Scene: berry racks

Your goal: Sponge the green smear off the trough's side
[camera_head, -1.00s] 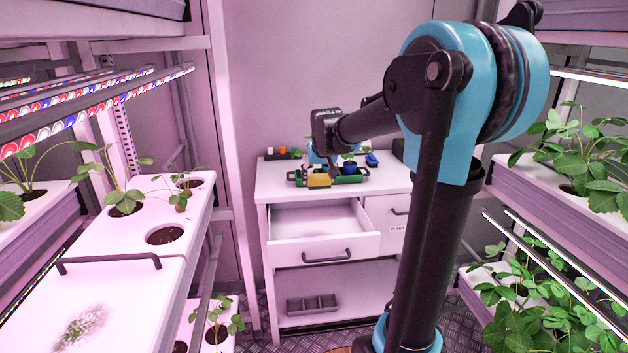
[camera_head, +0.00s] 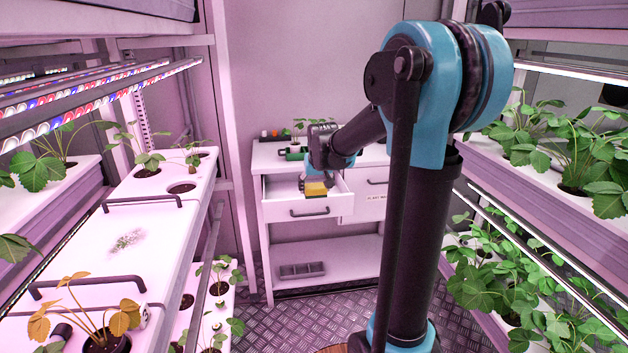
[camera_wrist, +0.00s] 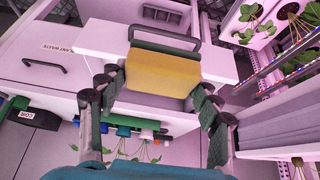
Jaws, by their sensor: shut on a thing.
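The sponge (camera_head: 316,189), yellow with a green layer, is held in my gripper (camera_head: 312,181) over the open drawer of the white cabinet. In the wrist view the sponge (camera_wrist: 162,75) sits between the two fingers of my gripper (camera_wrist: 158,84), which is shut on it. The green smear (camera_head: 126,241) is a pale, speckled patch on the white trough (camera_head: 85,262) at the left, between two dark handles. My gripper is well away from the smear, to its right and farther back.
The open drawer (camera_head: 293,212) juts from the cabinet. A green tray (camera_head: 292,154) and small pots stand on top. A wilted, orange-leaved plant (camera_head: 100,320) stands at the near left. Planted racks line both sides. Metal floor (camera_head: 262,318) shows between.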

